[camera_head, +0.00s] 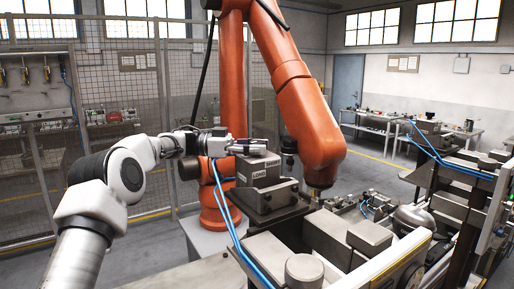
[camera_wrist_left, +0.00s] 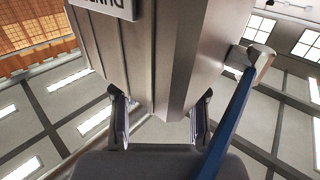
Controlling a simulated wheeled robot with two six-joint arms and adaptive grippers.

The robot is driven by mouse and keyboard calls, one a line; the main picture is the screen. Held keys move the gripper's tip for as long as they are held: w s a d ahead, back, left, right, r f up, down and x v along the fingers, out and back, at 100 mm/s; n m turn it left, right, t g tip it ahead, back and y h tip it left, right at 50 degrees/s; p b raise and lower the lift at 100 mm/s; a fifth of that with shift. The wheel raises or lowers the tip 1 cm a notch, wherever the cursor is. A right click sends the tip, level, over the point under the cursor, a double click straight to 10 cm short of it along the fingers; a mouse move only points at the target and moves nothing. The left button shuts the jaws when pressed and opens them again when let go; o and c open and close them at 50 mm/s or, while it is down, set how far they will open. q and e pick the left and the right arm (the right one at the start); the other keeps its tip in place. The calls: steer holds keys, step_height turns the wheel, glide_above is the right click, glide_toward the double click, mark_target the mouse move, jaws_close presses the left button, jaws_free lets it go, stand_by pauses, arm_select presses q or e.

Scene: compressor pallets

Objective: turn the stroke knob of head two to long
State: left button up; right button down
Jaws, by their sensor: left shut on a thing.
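The grey head (camera_head: 282,190) stands in the middle of the head view, with a label plate (camera_head: 258,174) on its side that appears to read LONG. I cannot read a head number. My left gripper (camera_head: 250,147) is at the top of this head, coming in from the left. It is shut on what I take to be the stroke knob; the knob is mostly hidden and its setting cannot be read. In the left wrist view, the two fingers (camera_wrist_left: 160,120) stand either side of a grey ridged body (camera_wrist_left: 160,60) with a partly cut-off label (camera_wrist_left: 107,7). My right gripper is not in view.
A large orange robot arm (camera_head: 300,100) rises close behind and to the right of the head. Blue hoses (camera_head: 228,215) run down beside the head. Grey blocks (camera_head: 325,232) stand in front to the right. A mesh fence (camera_head: 110,70) closes off the left.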

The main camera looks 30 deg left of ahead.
arm_select(q)
steer(key=shift+g, duration=0.3)
steer(key=o, duration=1.2)
steer(key=shift+c, duration=0.2)
steer(key=v, duration=0.7)
steer(key=shift+a, duration=0.3)
steer(key=shift+d+f, duration=0.1)
